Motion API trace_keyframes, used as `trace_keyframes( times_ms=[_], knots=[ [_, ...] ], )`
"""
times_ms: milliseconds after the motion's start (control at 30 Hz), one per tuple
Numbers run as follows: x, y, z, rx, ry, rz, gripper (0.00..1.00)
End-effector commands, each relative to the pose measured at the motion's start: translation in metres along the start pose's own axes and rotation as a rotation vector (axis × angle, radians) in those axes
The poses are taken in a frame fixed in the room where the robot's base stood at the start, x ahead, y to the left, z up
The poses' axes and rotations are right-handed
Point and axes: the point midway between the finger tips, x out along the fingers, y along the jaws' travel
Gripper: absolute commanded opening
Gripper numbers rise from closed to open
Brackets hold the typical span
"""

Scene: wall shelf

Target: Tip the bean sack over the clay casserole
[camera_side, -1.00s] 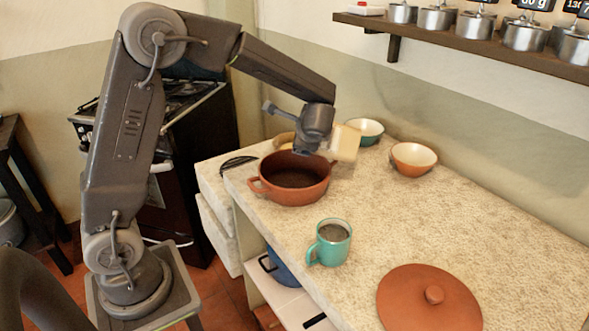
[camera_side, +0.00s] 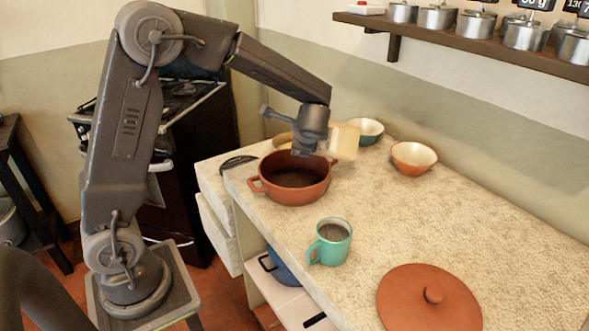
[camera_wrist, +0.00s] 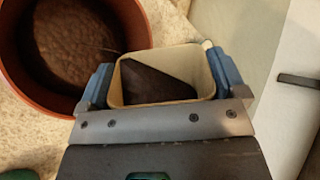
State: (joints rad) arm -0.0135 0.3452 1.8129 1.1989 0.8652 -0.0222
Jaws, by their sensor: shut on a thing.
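The clay casserole (camera_side: 292,196) stands uncovered on the pale counter, with dark brown contents inside. Its rim also shows at the upper left of the wrist view (camera_wrist: 143,22). My gripper (camera_wrist: 162,84) is shut on the cream bean sack (camera_side: 345,141). In the wrist view the sack (camera_wrist: 172,101) sits between two blue fingers, its mouth open and a dark sloping mass inside. The sack is held up near the casserole's far right rim. In the wrist view it is beside the casserole's opening. No beans are seen falling.
A teal mug (camera_side: 333,243) with dark contents stands in front of the casserole. A clay lid (camera_side: 405,300) lies at the front. A green bowl (camera_side: 369,131) and an orange bowl (camera_side: 413,159) stand behind. A wall shelf (camera_side: 470,47) holds several metal canisters. The right counter is clear.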

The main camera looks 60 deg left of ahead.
Motion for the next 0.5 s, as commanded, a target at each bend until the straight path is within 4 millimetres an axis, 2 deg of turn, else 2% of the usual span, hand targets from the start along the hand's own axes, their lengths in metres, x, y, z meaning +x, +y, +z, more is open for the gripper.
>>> trace_keyframes(
  times_ms=[500],
  knots=[
    [0.0009,0.0008,0.0011,-0.026,0.019,-0.002,0.34]
  ],
)
